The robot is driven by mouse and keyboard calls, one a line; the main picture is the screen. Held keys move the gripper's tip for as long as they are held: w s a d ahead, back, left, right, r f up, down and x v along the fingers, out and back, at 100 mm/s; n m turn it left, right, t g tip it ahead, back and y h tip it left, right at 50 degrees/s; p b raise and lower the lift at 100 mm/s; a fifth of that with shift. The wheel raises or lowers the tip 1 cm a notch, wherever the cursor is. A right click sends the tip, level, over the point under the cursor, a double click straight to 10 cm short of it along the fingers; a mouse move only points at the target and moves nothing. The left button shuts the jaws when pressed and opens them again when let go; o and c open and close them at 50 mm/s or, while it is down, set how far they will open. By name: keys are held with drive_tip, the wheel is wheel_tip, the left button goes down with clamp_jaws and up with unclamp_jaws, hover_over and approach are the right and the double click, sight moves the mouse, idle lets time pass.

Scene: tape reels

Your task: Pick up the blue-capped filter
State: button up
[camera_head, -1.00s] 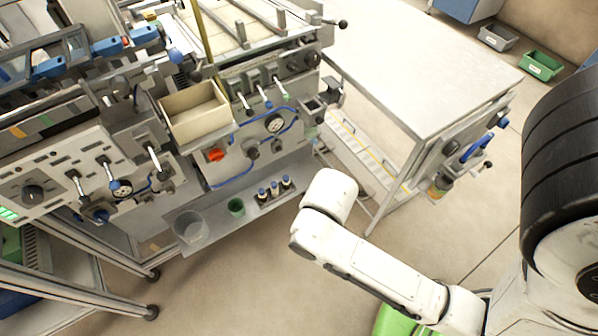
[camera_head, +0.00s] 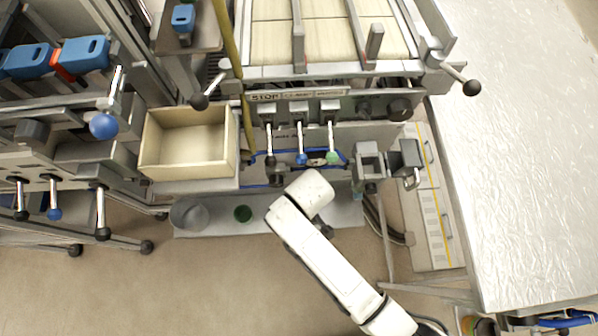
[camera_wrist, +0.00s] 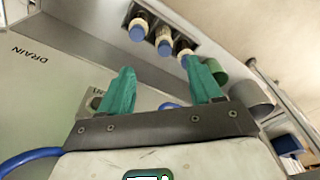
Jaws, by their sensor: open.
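Three small cylinders with blue caps stand in a row in the wrist view: a left one (camera_wrist: 138,28), a middle one (camera_wrist: 164,40) and a right one (camera_wrist: 183,50). Their bodies are pale, and they sit in a dark holder along a grey shelf. I cannot tell which one is the filter meant. My gripper (camera_wrist: 159,68) is open, with its two green fingers apart and nothing between them. The capped cylinders show beyond the fingertips, the right one close to the right fingertip in the picture. In the head view my arm hides the cylinders and the gripper.
A green cup (camera_head: 243,213) and a grey cup (camera_head: 188,215) stand on the low shelf (camera_head: 290,218), left of my arm. Above are a beige bin (camera_head: 188,146) and several levers on the machine. A metal-topped table (camera_head: 525,150) stands at the right. Open floor lies in front.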

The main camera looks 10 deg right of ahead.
drive_tip(key=f, duration=0.2)
drive_tip(key=a+f+b, duration=0.1)
drive_tip(key=f, duration=0.1)
drive_tip(key=w+f, duration=0.1)
drive_tip(key=f, duration=0.1)
drive_tip(key=shift+a, duration=0.3)
drive_tip(key=shift+w+a+f+b, duration=0.15)
drive_tip(key=shift+f+b, duration=0.3)
drive_tip(key=shift+f, duration=0.85)
drive_tip(key=shift+w+a+f+b, duration=0.15)
drive_tip(key=shift+f+b, duration=0.25)
drive_tip(key=shift+f, duration=0.9)
drive_tip(key=shift+c, duration=0.2)
drive_tip(key=shift+s, duration=0.1)
drive_tip(key=c, duration=1.1)
drive_tip(key=shift+r, duration=0.15)
